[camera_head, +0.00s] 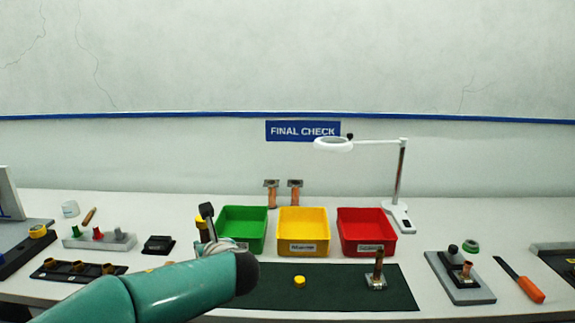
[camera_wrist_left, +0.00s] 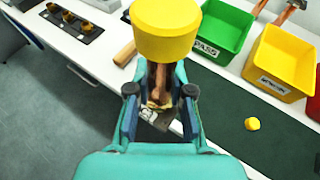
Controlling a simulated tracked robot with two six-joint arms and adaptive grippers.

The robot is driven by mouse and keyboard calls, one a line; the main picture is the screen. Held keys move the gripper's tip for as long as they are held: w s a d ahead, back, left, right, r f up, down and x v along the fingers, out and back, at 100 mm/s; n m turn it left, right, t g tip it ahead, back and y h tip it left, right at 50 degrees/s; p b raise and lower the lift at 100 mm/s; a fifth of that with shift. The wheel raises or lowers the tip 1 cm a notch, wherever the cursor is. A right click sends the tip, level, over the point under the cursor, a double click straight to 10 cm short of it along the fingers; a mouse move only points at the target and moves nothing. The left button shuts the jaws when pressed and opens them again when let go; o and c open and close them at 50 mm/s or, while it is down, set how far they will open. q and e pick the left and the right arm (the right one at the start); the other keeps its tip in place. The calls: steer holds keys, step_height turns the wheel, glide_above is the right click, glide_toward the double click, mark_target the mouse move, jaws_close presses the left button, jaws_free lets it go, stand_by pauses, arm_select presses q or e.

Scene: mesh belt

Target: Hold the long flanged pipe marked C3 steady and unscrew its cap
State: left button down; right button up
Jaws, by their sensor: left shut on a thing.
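A copper pipe (camera_wrist_left: 160,78) with a yellow cap (camera_wrist_left: 166,28) on its upper end and a grey flange (camera_wrist_left: 150,117) below shows in the left wrist view. My left gripper (camera_wrist_left: 160,100) is shut on this pipe, below the cap. In the head view the left gripper (camera_head: 208,214) is above the table, left of the green bin, and its arm hides most of the pipe; part of the yellow cap (camera_head: 200,222) shows. I cannot clearly read the mark on the flange. My right gripper is not in view.
A loose yellow cap (camera_head: 299,281) and a short flanged pipe (camera_head: 377,268) stand on the dark green mat (camera_head: 335,292). Green (camera_head: 262,240), yellow (camera_head: 283,240) and red (camera_head: 345,240) bins line its back edge. A magnifier lamp (camera_head: 400,185) stands behind, right.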

arm_select(q)
steer(key=s+d+f, duration=0.2)
steer(key=s+f, duration=0.3)
steer(key=f, duration=0.6)
steer(key=s+d+f, duration=0.2)
steer(key=s+f, duration=0.2)
steer(key=f, duration=0.6)
steer(key=s+a+f+n+g+y, duration=0.3)
steer(key=s+a+n, duration=0.1)
steer(key=s, duration=0.7)
steer(key=shift+a+f+y, duration=0.3)
steer(key=shift+a, duration=0.45)
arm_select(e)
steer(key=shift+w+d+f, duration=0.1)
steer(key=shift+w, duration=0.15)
arm_select(q)
steer(key=shift+w+d, duration=0.1)
